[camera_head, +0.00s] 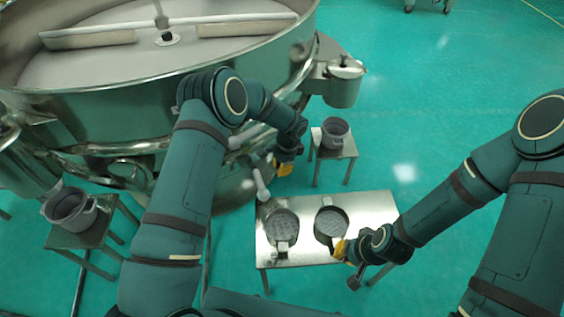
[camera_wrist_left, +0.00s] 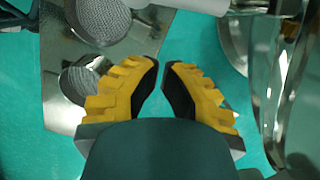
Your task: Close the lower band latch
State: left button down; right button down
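The big steel round sieve machine (camera_head: 110,115) fills the upper left of the head view. A pale grey lever with a rounded end (camera_head: 261,186) sticks out by its lower side, left of my left gripper; I cannot tell for certain whether it belongs to the lower band latch. My left gripper (camera_head: 284,166) hangs beside the machine, apart from the lever. In the left wrist view its yellow fingers (camera_wrist_left: 161,66) have a narrow gap with nothing between them. A pale cylinder (camera_wrist_left: 190,5) shows at the top edge there. My right gripper (camera_head: 342,248) is low over the table; its fingers are unclear.
A steel table (camera_head: 370,207) holds two round mesh-bottomed pans (camera_head: 282,224) (camera_head: 331,222), the right one close to my right gripper. A grey pot (camera_head: 336,132) stands on a stool behind, another (camera_head: 70,209) at the left.

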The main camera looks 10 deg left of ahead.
aim_at(256, 177)
pick_arm(q)
jog(key=s+a+f, duration=0.2)
jog(key=a+f, duration=0.1)
jog(key=f, duration=0.2)
jog(key=shift+a+f+b, duration=0.25)
jog(key=shift+a+b, duration=0.1)
jog(key=shift+b, duration=0.05)
jog(key=shift+s, duration=0.2)
jog(key=shift+s+a+m, duration=0.25)
jog(key=shift+s+m, duration=0.05)
jog(key=shift+m, duration=0.1)
